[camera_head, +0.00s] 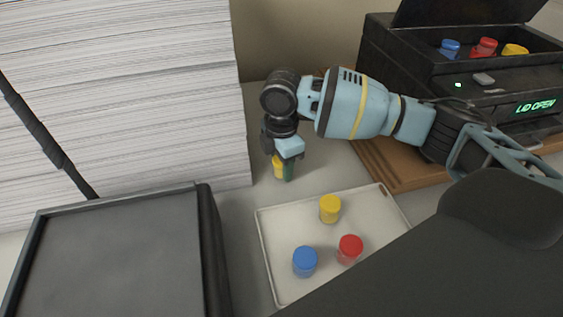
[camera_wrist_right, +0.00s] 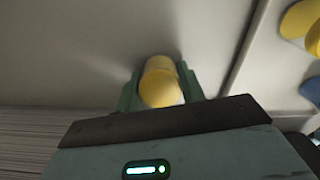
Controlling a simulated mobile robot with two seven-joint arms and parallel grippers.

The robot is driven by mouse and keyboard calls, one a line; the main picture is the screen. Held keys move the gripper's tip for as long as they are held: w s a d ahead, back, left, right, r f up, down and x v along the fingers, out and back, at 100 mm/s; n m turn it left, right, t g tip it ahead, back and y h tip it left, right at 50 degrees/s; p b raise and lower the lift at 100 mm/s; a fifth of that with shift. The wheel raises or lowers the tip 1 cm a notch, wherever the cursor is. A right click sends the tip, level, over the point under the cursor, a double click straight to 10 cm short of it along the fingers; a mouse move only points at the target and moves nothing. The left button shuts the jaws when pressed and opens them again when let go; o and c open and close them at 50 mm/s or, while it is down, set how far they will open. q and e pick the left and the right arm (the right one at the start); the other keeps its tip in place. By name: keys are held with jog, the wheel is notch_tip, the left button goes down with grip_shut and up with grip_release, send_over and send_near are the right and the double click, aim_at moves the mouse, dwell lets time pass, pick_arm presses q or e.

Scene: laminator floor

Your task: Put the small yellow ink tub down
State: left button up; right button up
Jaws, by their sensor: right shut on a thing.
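A small yellow ink tub (camera_head: 278,167) is between the fingers of my right gripper (camera_head: 284,170), left of and behind the white tray. In the right wrist view the same tub (camera_wrist_right: 160,82) sits between the green fingers of my gripper (camera_wrist_right: 161,90). The fingers are shut on it. The tub is low over the grey surface; I cannot tell whether it touches. Another yellow tub (camera_head: 330,208), a blue tub (camera_head: 305,262) and a red tub (camera_head: 349,249) stand in the tray (camera_head: 285,292). My left gripper does not show.
A tall paper stack (camera_head: 120,110) stands at the left, with a dark box (camera_head: 115,255) in front. A black machine (camera_head: 440,75) reading "LID OPEN" stands on a brown board (camera_head: 385,165) at the back right, with blue, red and yellow tubs in its open top.

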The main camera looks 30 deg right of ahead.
jog(key=o, duration=1)
jog(key=shift+f, duration=0.1)
notch_tip(320, 180, up, 12)
jog(key=shift+f+p, duration=0.1)
jog(key=shift+p, duration=0.4)
jog(key=shift+o, duration=0.4)
jog(key=shift+r, duration=0.3)
